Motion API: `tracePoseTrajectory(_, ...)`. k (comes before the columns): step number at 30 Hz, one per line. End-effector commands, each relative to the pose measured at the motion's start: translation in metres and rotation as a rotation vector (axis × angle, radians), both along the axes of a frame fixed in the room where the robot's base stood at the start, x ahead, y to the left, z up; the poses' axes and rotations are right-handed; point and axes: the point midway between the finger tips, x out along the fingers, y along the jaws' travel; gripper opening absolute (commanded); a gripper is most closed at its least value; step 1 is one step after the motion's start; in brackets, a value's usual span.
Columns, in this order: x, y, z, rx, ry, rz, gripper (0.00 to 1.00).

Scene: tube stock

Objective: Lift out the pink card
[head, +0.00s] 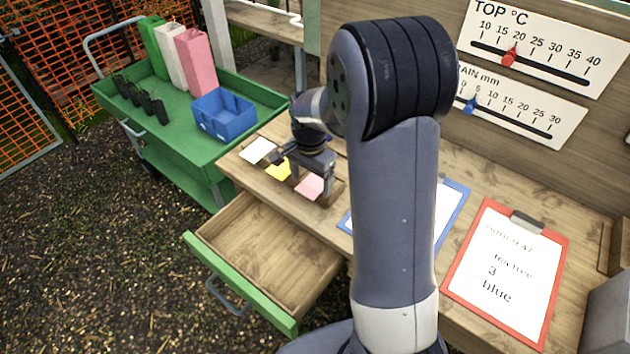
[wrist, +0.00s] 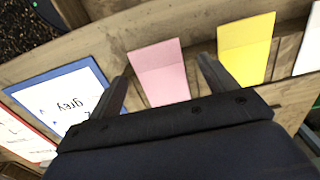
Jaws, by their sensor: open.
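The pink card (head: 310,186) stands in a slot at the bench's front, beside the yellow card (head: 279,170) and the white card (head: 258,150). In the wrist view the pink card (wrist: 160,72) shows between the two fingers, apart from both, and the yellow card (wrist: 245,45) lies just right of the right finger. My gripper (head: 305,176) is open and empty, at the pink card, with one finger on each side in the wrist view (wrist: 165,80). The head view does not show clearly how deep the fingers reach.
An open, empty drawer (head: 270,255) juts out below the cards. A blue clipboard (head: 455,200) and a red clipboard (head: 505,270) lie to the right on the bench. A green cart (head: 180,150) with a blue crate (head: 223,115) stands at the left.

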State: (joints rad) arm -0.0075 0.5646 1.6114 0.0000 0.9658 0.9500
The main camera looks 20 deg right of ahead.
Motion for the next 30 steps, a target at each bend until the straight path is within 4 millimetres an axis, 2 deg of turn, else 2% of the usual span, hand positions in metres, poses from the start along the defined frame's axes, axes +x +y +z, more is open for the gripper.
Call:
tracePoseTrajectory(17,-0.0002,-0.0004,-0.007,0.0,0.0,0.0,0.8)
tracePoseTrajectory(30,-0.0003,-0.0003,-0.0067,0.0,0.0,0.0,0.45)
